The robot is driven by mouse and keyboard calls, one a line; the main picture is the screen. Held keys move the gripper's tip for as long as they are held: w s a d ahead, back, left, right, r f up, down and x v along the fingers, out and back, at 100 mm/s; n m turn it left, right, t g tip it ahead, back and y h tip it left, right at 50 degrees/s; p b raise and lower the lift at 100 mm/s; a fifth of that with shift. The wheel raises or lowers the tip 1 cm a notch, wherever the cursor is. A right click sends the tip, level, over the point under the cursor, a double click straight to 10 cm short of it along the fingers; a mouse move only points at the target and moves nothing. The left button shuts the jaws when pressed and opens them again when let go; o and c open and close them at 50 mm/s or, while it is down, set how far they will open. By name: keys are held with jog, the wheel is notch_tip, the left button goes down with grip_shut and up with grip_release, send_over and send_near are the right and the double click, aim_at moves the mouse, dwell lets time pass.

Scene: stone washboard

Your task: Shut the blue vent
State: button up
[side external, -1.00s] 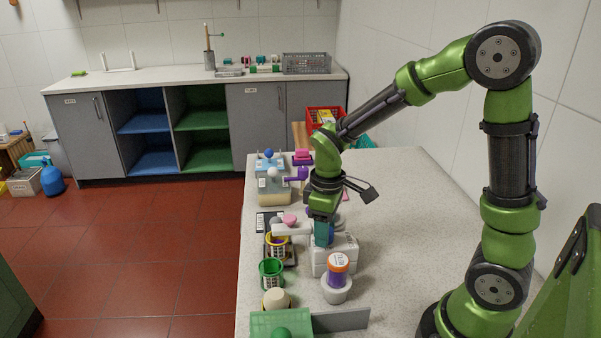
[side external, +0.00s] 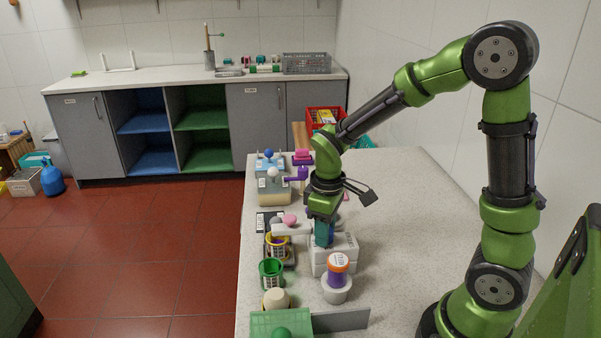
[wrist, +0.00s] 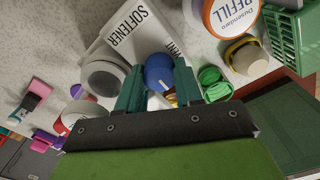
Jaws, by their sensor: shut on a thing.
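The blue vent (wrist: 158,72) shows in the wrist view as a round blue knob at the white softener block (wrist: 118,40). My gripper (wrist: 159,88) has its teal fingers on either side of the knob, shut on it. In the side view my gripper (side external: 323,234) points down at the white block (side external: 345,254), with its fingertips low over the block's top. The fingers and hand hide the knob there, and its turn angle cannot be told.
An orange-lidded refill jar (side external: 338,264) stands close in front of the block. Green and yellow baskets, a pink knob (side external: 290,220) and a pale blue-topped box (side external: 272,185) line the left edge. The counter (side external: 410,220) is clear to the right.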

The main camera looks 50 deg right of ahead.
jog(key=m, duration=0.4)
jog(key=shift+m, duration=0.3)
jog(key=m, duration=0.9)
jog(key=shift+d, duration=0.1)
jog(key=shift+m, duration=1.8)
jog(key=o, duration=0.8)
jog(key=shift+c, duration=0.2)
notch_tip(320, 180, up, 17)
jog(key=shift+d, duration=0.1)
